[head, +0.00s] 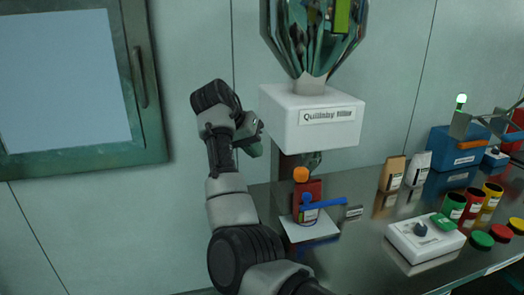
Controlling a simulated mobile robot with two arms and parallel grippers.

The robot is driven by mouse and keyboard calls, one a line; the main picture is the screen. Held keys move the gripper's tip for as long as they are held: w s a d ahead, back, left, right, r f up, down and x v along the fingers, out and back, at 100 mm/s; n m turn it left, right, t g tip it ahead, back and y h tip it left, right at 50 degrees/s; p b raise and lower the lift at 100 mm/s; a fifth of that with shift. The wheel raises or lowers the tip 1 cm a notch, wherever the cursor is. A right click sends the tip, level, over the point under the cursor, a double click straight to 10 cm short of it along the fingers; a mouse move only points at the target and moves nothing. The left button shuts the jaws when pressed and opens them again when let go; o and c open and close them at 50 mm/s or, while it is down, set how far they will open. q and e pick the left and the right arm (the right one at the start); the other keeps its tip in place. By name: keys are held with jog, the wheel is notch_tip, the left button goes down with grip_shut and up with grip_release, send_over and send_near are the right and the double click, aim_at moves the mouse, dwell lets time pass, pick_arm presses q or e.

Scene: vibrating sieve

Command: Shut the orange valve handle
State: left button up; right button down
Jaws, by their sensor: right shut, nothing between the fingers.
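The orange valve handle (301,174) shows as a small rounded end beneath the white sieve housing (305,135), just in front of a red container. How the handle is turned is hard to tell from here. My right gripper (256,142) is shut and empty. It is at the left side of the white housing, up and to the left of the orange handle and apart from it in the picture. My left gripper is not in view.
To the right on the steel table (345,262) are a white device (425,241), coloured jars (472,207) and a blue box (457,148).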

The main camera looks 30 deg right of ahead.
aim_at(306, 164)
jog(key=s+d+f+p, duration=0.2)
jog(key=d+f, duration=0.4)
jog(key=d, duration=0.1)
jog(key=shift+s+d+f, duration=0.25)
jog(key=shift+d+f, duration=0.1)
